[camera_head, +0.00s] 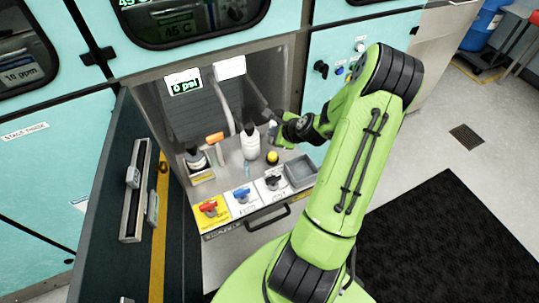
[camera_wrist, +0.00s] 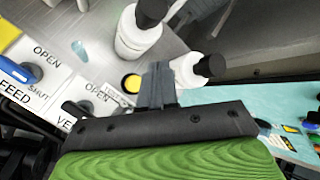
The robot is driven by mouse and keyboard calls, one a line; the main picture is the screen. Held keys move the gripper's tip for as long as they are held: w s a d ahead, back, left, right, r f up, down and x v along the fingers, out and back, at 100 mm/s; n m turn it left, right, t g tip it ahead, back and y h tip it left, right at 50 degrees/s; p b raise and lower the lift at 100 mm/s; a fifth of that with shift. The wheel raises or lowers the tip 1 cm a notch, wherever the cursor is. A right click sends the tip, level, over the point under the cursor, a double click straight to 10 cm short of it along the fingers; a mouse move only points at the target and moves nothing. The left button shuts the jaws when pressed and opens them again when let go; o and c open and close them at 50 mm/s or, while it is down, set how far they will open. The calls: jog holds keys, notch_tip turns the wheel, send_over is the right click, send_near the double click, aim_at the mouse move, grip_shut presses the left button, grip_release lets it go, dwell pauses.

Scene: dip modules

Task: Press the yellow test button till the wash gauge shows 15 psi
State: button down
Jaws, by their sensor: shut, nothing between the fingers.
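The yellow test button (camera_head: 272,157) sits on the pull-out shelf behind the valve panels, near a white bottle. In the wrist view the yellow button (camera_wrist: 131,82) shows just left of my gripper (camera_wrist: 158,70), partly close to its fingers. My gripper is shut with nothing between its fingers. In the head view my arm reaches in from the right and its end is near the button; the fingertips are hard to make out there. The gauge display (camera_head: 184,81) at the back of the bay reads 0 psi. I cannot tell whether the fingers touch the button.
A large white bottle (camera_head: 250,141) and a smaller bottle (camera_head: 272,130), both dark-capped, stand beside the button. Red (camera_head: 208,207), blue (camera_head: 241,194) and black (camera_head: 273,182) valve handles line the front. A grey tray (camera_head: 300,171) is at right. An open dark door (camera_head: 120,200) stands left.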

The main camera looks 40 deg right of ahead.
aim_at(274, 157)
notch_tip(274, 157, down, 9)
jog(key=b, duration=0.7)
jog(key=shift+b, duration=0.35)
dwell(1.4)
jog(key=shift+f, duration=0.35)
jog(key=shift+f+b, duration=0.6)
jog(key=shift+b, duration=0.1)
dwell(0.5)
jog(key=shift+r+p, duration=1)
jog(key=shift+r, duration=0.05)
